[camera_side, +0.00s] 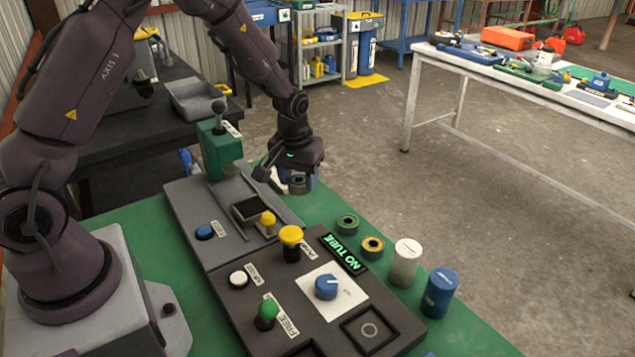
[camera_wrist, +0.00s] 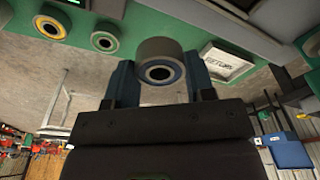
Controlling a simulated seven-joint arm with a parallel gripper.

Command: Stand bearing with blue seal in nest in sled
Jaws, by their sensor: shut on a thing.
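My gripper (camera_wrist: 160,82) is shut on a grey bearing with a blue seal ring (camera_wrist: 160,70), its bore facing the wrist camera. In the side view, the bearing (camera_side: 298,184) is partly hidden between the fingers of my gripper (camera_side: 300,181), which hangs right of the green press-like block. What looks like the sled, a dark recessed piece (camera_side: 251,208) with a yellow knob, sits on the grey fixture plate, left of and below my gripper. I cannot make out the nest clearly. The held bearing is apart from it.
A green-seal bearing (camera_side: 347,223) and a yellow-seal bearing (camera_side: 372,247) stand on the green bench, near a white cylinder (camera_side: 406,262) and a blue cylinder (camera_side: 440,292). A lit "NO TUBE" display (camera_side: 343,254), a blue dial (camera_side: 326,287) and several buttons occupy the front panel.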

